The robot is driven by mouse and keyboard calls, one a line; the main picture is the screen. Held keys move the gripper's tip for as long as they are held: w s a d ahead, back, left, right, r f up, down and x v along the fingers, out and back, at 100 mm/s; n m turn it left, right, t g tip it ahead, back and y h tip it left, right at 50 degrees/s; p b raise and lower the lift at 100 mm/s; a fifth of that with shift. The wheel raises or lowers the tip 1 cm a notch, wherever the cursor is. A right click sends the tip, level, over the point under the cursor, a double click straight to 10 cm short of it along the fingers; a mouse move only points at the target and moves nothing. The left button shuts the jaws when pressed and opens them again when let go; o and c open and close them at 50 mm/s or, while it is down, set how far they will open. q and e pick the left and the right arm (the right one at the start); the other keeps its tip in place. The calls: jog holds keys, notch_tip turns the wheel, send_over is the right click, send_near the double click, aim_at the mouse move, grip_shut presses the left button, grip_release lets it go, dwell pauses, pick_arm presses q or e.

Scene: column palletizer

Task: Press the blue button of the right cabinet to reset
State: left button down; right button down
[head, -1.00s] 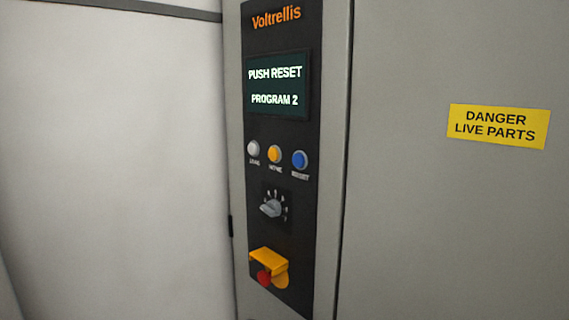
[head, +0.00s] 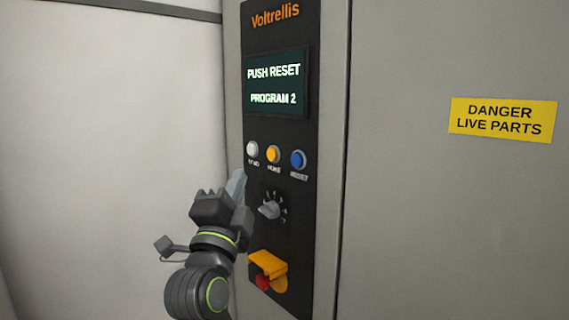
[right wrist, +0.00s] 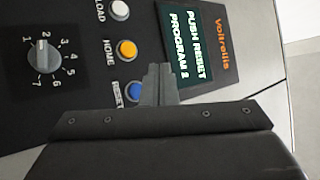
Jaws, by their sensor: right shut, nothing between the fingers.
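The blue button (head: 298,160) is the right-hand one in a row of three on the dark cabinet panel. In the right wrist view the blue button (right wrist: 135,91), labelled RESET, is partly hidden behind my fingers. My right gripper (head: 237,184) is in front of the panel, left of and below the blue button in the head view. It is shut and empty; its fingertips (right wrist: 158,75) also show in the right wrist view. Whether they touch the panel cannot be told. The display (head: 275,84) reads PUSH RESET, PROGRAM 2. My left gripper is out of view.
A white button (head: 252,149) and a yellow button (head: 273,154) sit left of the blue one. Below are a rotary selector (head: 269,208) and a red button (head: 263,282) under a yellow guard (head: 268,263). A yellow danger sign (head: 503,120) is at right.

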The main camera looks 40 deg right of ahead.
aim_at(297, 160)
jog(key=shift+s+r+m+g+h, duration=0.4)
jog(key=shift+s+r+m+h, duration=0.1)
jog(key=shift+s+r+m, duration=0.4)
jog(key=shift+d, duration=0.1)
jog(key=d+p, duration=0.4)
jog(key=d, duration=0.4)
jog(key=shift+w+d+f+p, duration=0.15)
jog(key=shift+w+d+p, duration=0.15)
jog(key=shift+w+d, duration=0.1)
dwell(1.4)
